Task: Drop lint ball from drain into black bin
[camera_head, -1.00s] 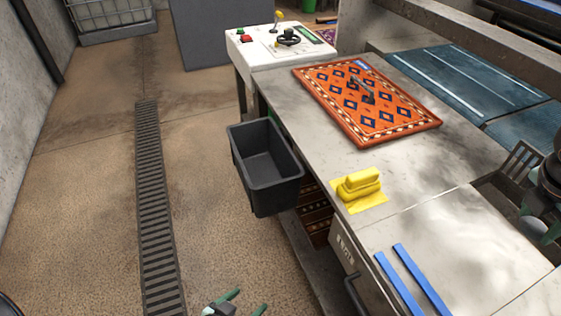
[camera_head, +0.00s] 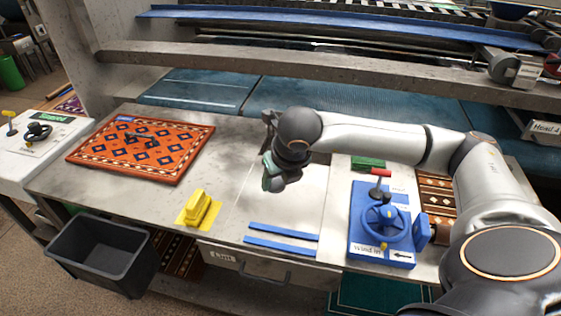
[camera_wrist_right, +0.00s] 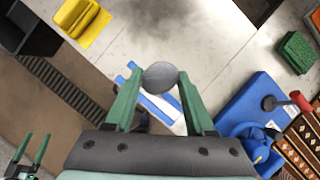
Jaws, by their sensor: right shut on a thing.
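The lint ball (camera_wrist_right: 160,76) is a grey, round lump between the green fingertips of my right gripper in the right wrist view. My right gripper (camera_wrist_right: 158,82) is shut on it. In the head view my right gripper (camera_head: 274,180) hangs over the counter, and I cannot make out the ball clearly there. The black bin (camera_head: 78,268) hangs at the counter's front left, open at the top, well to the left of the gripper. Its edge also shows at the right wrist view's upper left (camera_wrist_right: 38,38). The drain is mostly hidden behind my right arm. My left gripper (camera_wrist_right: 32,148) is open and empty, low in the right wrist view.
A yellow brush (camera_head: 199,208) on a yellow cloth and blue strips (camera_head: 283,239) lie on the counter. An orange patterned rug (camera_head: 140,150) lies farther left. A blue panel with a handwheel (camera_head: 382,225) stands right. A concrete beam (camera_head: 300,62) crosses behind.

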